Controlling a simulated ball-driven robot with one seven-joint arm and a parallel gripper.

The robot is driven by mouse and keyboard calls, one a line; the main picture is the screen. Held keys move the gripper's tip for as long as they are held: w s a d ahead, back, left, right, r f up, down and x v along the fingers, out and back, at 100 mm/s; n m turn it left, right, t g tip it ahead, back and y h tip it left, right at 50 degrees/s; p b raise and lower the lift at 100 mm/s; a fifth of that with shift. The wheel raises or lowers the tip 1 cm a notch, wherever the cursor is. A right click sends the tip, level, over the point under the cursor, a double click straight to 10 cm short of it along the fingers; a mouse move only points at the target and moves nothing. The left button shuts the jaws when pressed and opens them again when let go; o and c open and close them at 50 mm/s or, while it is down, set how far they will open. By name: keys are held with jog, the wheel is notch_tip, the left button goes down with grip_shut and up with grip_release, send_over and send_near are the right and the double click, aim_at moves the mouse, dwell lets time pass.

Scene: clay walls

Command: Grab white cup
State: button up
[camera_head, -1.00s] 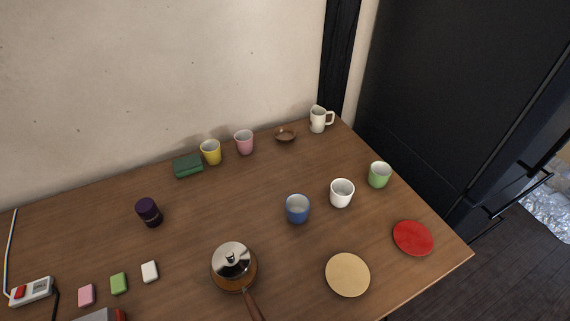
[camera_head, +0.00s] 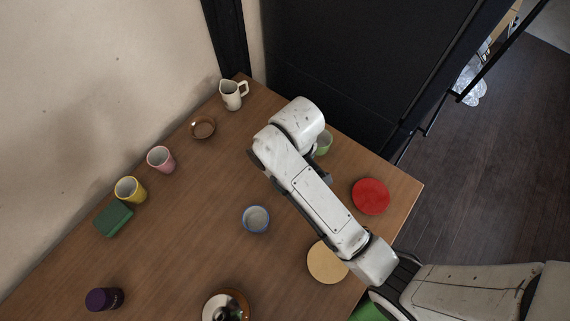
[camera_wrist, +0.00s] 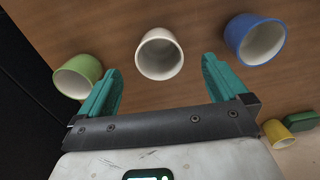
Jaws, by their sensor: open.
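The white cup (camera_wrist: 160,54) stands on the wooden table in the wrist view, its open mouth turned toward the camera. My gripper (camera_wrist: 161,78) is open and empty, its two teal fingers apart. The cup shows just beyond and between the fingertips, and I cannot tell the exact gap to it. In the head view my arm hides the white cup and the gripper's fingers. The green cup (camera_wrist: 78,76) is close by the left finger. The blue cup (camera_wrist: 255,39) is beyond the right finger and also shows in the head view (camera_head: 256,219).
A dark cabinet (camera_head: 345,60) borders the far edge.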

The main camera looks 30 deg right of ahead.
jog(key=f, duration=0.4)
jog(key=shift+w, duration=0.2)
jog(key=shift+w+f, duration=0.15)
jog(key=shift+f, duration=2.85)
jog(key=shift+c, duration=0.5)
jog(key=c, duration=1)
